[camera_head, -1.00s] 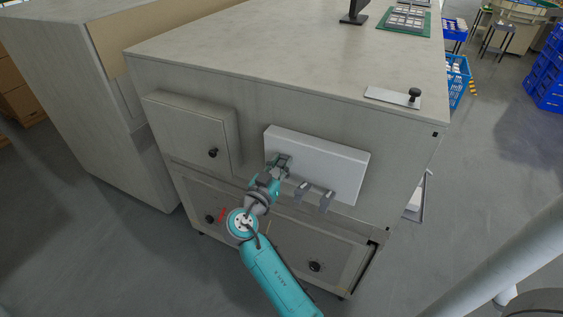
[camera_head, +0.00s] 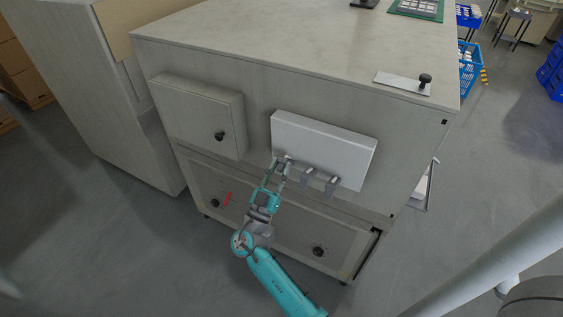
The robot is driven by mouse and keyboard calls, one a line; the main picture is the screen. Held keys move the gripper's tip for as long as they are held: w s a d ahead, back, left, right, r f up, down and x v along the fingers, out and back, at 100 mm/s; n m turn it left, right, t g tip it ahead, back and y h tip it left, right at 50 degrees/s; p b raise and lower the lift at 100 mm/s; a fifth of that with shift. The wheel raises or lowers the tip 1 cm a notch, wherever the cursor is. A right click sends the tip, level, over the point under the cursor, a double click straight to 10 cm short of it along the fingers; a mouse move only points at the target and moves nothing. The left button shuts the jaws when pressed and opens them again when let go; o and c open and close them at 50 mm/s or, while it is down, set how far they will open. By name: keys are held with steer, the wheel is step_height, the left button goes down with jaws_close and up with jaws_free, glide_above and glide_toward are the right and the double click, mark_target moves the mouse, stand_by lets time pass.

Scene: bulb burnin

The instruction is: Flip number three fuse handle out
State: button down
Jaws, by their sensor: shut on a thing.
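The white fuse box (camera_head: 325,143) is fixed to the side of the grey cabinet. Two grey fuse handles, a middle one (camera_head: 308,177) and a right one (camera_head: 332,186), stick out from its lower edge. My gripper (camera_head: 284,165) is at the left end of that edge, left of both handles. It is shut on the leftmost fuse handle, which its fingers mostly hide. No number is readable on any handle, so I cannot tell their numbering.
A small cabinet door (camera_head: 198,115) with a black knob is left of the fuse box. Below are lower doors with knobs (camera_head: 318,251) and a red mark (camera_head: 227,199). A metal plate with a black knob (camera_head: 403,84) lies on the worktop (camera_head: 270,45). Floor in front is open.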

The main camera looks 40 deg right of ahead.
steer(key=shift+s+a+f, duration=0.1)
steer(key=shift+a+f, duration=0.05)
steer(key=shift+f, duration=0.6)
steer(key=shift+s+a+f, duration=0.1)
steer(key=shift+f, duration=0.6)
steer(key=c, duration=1)
jaws_free()
steer(key=shift+w+d, duration=0.1)
steer(key=v, duration=1.2)
